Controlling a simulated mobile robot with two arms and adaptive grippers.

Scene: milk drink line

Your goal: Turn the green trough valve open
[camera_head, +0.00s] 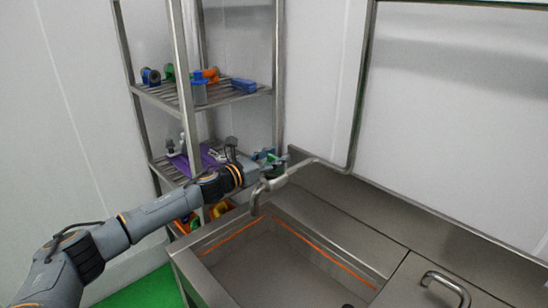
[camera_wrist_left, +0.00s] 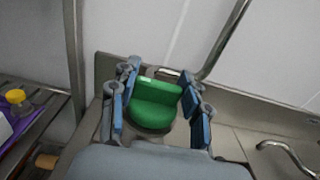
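The green trough valve (camera_wrist_left: 152,104) has a broad, rounded handle. In the left wrist view it sits between the two blue-padded fingers of my left gripper (camera_wrist_left: 160,74). The fingers are spread wide, one on each side of the handle; I cannot tell whether they touch it. In the head view my left gripper (camera_head: 262,162) is at the back left corner of the steel trough, near the spout (camera_head: 258,193), and mostly hides the valve. My right gripper is not in view.
A steel shelf rack (camera_head: 160,94) with blue, orange and purple items stands behind my left arm. The steel trough (camera_head: 205,283) has an open basin and, to its right, a lid with a handle (camera_head: 446,283). A bent pipe (camera_head: 357,120) runs up the wall.

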